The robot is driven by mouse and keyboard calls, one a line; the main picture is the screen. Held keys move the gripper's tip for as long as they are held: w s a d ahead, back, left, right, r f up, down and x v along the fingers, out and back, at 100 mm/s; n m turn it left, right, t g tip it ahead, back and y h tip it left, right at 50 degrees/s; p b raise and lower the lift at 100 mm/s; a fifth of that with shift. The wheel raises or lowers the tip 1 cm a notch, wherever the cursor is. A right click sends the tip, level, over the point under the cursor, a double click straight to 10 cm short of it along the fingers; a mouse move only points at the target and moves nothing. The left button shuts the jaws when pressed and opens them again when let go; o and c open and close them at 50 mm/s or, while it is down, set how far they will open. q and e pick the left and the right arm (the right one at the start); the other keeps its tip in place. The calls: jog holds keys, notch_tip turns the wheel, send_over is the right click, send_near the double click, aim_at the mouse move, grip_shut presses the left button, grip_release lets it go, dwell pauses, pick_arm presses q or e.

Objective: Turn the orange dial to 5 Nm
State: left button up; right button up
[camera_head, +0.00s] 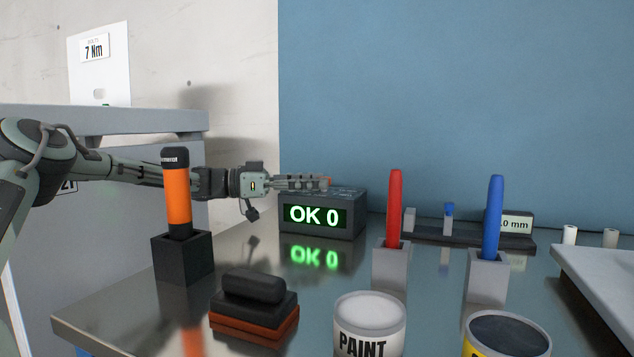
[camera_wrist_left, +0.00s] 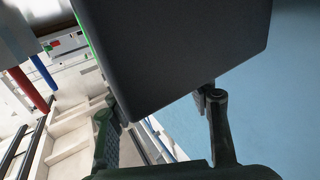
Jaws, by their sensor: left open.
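The box has a green display (camera_head: 314,215) reading "OK 0". In the left wrist view the fingers (camera_wrist_left: 157,105) are spread, with a large dark box body (camera_wrist_left: 180,45) filling the top. No dial scale is readable. My right gripper is not in view.
A red marker (camera_head: 394,210) and a blue marker (camera_head: 493,220) stand in grey holders. Paint cans (camera_head: 369,325) are in front. A wall sign (camera_head: 95,48) reads "7 Nm".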

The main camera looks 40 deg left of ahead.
pick_arm(q)
jog(key=shift+w+d, duration=0.35)
jog(key=shift+c, duration=0.5)
grip_shut()
jog(key=shift+r+n+t+y, duration=0.2)
jog(key=shift+n+t+y, duration=0.1)
jog(key=shift+n+t, duration=0.1)
jog(key=shift+s+d+n+t+y+p, duration=0.15)
jog(key=shift+n+t+y+p, duration=0.15)
jog(key=shift+n+t+y, duration=0.7)
jog(key=shift+f+y, duration=0.15)
jog(key=shift+y, duration=0.35)
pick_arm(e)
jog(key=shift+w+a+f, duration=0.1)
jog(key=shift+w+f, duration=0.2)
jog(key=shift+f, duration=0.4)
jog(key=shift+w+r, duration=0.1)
pick_arm(q)
jog(key=shift+o, duration=0.5)
grip_release()
